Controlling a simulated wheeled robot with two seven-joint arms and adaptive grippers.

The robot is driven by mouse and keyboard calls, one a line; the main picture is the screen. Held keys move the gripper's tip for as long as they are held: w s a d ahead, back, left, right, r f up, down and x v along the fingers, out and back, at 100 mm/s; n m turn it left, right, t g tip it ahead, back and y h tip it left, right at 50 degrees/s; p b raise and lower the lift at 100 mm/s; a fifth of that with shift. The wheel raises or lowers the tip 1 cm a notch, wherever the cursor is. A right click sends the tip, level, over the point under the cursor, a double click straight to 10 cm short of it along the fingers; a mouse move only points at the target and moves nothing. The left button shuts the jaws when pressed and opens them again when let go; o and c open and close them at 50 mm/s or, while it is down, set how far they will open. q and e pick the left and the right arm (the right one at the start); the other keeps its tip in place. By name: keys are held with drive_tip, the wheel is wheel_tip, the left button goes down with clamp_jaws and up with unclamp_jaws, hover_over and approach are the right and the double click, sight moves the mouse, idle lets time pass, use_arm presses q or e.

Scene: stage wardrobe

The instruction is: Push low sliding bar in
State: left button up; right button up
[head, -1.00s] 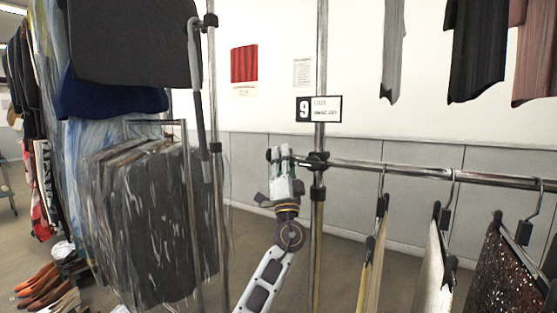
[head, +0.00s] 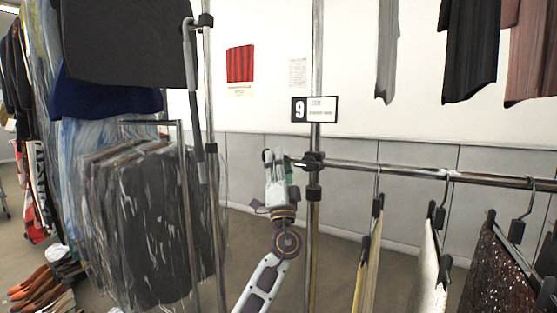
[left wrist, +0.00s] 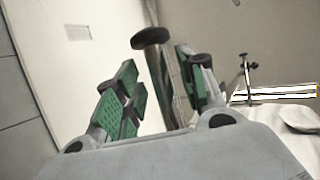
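The low sliding bar (head: 430,175) is a chrome tube running from the right through a black clamp on the upright post (head: 315,90). Its short left end reaches my left gripper (head: 278,165). In the left wrist view, a chrome tube with a round dark end cap (left wrist: 151,38) stands between the green-padded fingers of my left gripper (left wrist: 160,90). The fingers are apart, with a clear gap on the left of the tube; the tube is nearer the right finger, and contact cannot be told. My right gripper is out of view.
Hangers with a sequined skirt (head: 492,275) and pale garments hang from the bar at right. A rack of plastic-covered dark garments (head: 140,220) stands close on the left. A number 9 sign (head: 314,109) is on the post. Shoes (head: 35,287) lie at lower left.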

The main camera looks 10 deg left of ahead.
use_arm(q)
drive_tip(key=v, duration=1)
drive_tip(key=shift+s+f, duration=0.2)
drive_tip(key=shift+f, duration=0.05)
drive_tip(key=shift+w, duration=0.1)
